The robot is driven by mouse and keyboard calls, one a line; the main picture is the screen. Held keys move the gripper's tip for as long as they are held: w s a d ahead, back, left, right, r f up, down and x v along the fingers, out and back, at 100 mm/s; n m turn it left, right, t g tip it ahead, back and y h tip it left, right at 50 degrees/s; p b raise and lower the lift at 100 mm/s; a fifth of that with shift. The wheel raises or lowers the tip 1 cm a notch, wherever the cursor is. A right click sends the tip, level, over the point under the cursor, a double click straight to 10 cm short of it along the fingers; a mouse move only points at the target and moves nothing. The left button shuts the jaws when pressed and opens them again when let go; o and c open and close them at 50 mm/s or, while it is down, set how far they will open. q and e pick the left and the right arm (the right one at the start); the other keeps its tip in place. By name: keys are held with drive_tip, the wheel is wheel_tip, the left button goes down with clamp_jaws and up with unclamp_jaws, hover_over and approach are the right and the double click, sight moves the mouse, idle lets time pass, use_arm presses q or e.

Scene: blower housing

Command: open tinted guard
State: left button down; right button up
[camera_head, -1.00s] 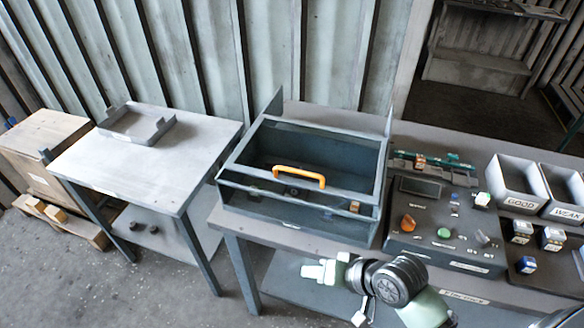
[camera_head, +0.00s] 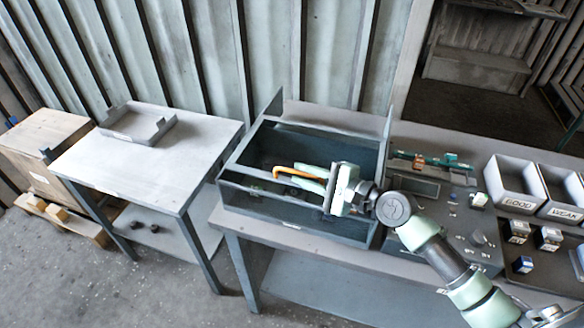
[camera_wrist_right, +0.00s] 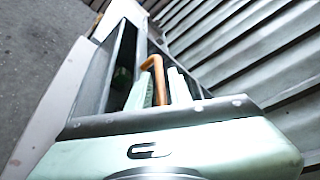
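The tinted guard (camera_head: 262,198) is a dark see-through cover on the front and top of a grey box-like housing; it looks closed. Its orange handle (camera_head: 284,170) is partly hidden by my right gripper (camera_head: 303,178), which has come in from the right over the guard. In the right wrist view, the orange handle (camera_wrist_right: 157,72) stands between the two pale green fingers (camera_wrist_right: 160,88). The fingers are spread, with a gap beside the handle; contact cannot be made out. My left gripper is not in view.
A control panel (camera_head: 462,218) with knobs sits right of the housing, partly under my right arm. Bins labelled GOOD (camera_head: 515,185) and WEAK (camera_head: 563,193) stand further right. A side table (camera_head: 130,165) with a shallow tray (camera_head: 137,122) is at left, across a gap.

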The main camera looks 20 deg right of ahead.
drive_tip(key=shift+p+x, duration=0.3)
drive_tip(key=shift+x, duration=1.55)
clamp_jaws()
